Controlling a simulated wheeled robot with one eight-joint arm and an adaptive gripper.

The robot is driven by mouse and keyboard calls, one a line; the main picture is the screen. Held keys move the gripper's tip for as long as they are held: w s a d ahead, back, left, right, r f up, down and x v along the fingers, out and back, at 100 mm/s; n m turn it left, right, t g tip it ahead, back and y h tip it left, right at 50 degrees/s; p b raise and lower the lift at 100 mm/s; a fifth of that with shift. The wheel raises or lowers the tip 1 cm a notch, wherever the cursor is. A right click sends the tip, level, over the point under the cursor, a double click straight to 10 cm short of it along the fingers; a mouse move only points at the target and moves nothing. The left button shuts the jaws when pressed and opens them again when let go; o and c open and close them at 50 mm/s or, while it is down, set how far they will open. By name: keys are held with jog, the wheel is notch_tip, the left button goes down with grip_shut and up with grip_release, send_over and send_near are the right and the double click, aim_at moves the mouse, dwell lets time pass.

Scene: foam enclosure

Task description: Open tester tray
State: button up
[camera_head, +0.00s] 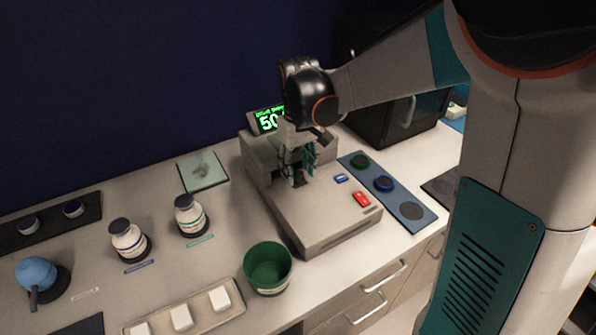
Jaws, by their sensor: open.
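The tester (318,206) is a beige machine on the counter, with a lit green display (268,120) at its back. A blue button (341,178) and a red button (362,199) sit on its top right. A dark slot-like line (345,233) runs along its front face, and no tray stands out from it. My gripper (300,172) is open and points down above the rear part of the tester. It partly hides the tester's upright back section. I cannot tell whether the fingertips touch anything.
A green cup (268,268) stands close to the tester's front left. Two white jars (129,240) (191,217) and a tray of white blocks (190,309) are to the left. A blue strip with round pads (409,207) lies right of the tester. A black cabinet (395,115) stands behind.

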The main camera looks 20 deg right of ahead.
jog(key=shift+f, duration=0.2)
grip_shut()
jog(key=s+d+p, duration=0.1)
jog(key=s, duration=0.3)
jog(key=s+d+p, duration=0.1)
jog(key=s, duration=0.4)
jog(key=s+p, duration=0.1)
jog(key=s, duration=0.4)
jog(key=shift+s+d, duration=0.15)
jog(key=shift+d, duration=0.25)
grip_release()
jog(key=shift+r, duration=0.15)
notch_tip(320, 180, up, 12)
